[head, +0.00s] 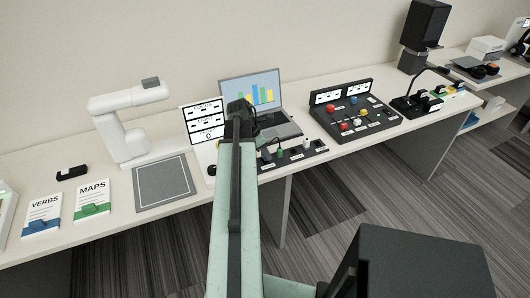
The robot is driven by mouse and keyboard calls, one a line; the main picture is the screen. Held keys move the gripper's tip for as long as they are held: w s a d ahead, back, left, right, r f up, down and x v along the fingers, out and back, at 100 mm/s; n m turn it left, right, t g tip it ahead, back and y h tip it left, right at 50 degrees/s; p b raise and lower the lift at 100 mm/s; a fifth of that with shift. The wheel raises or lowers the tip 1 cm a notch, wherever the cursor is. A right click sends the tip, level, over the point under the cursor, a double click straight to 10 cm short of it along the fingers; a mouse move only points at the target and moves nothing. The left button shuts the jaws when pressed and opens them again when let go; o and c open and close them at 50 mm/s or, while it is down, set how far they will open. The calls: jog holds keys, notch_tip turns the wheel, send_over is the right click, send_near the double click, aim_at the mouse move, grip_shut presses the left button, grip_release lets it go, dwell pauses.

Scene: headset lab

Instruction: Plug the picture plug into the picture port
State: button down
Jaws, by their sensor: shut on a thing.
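My gripper (240,107) is at the far end of my raised arm, in front of the laptop. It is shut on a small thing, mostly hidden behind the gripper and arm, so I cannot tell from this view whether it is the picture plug. A black strip (293,158) lies on the table just right of my arm. A small greenish plug (265,154) and a pale one (306,143) stand on it, with a thin dark cable near them. The labels are too small to read, so I cannot pick out the picture port.
A laptop (258,92) with a bar chart stands behind my gripper, beside a white display board (204,120). A black control panel (356,114) with coloured knobs is to the right. A white arm-like device (128,110), a grey mat (163,183) and two books are left.

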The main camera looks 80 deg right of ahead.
jog(key=shift+f, duration=0.3)
jog(key=c, duration=1.1)
grip_release()
jog(key=shift+o, duration=0.2)
jog(key=p+v, duration=0.6)
jog(key=v, duration=0.1)
jog(key=shift+r+p, duration=0.35)
jog(key=shift+p, duration=0.05)
jog(key=shift+w+a, duration=0.1)
jog(key=shift+w, duration=0.05)
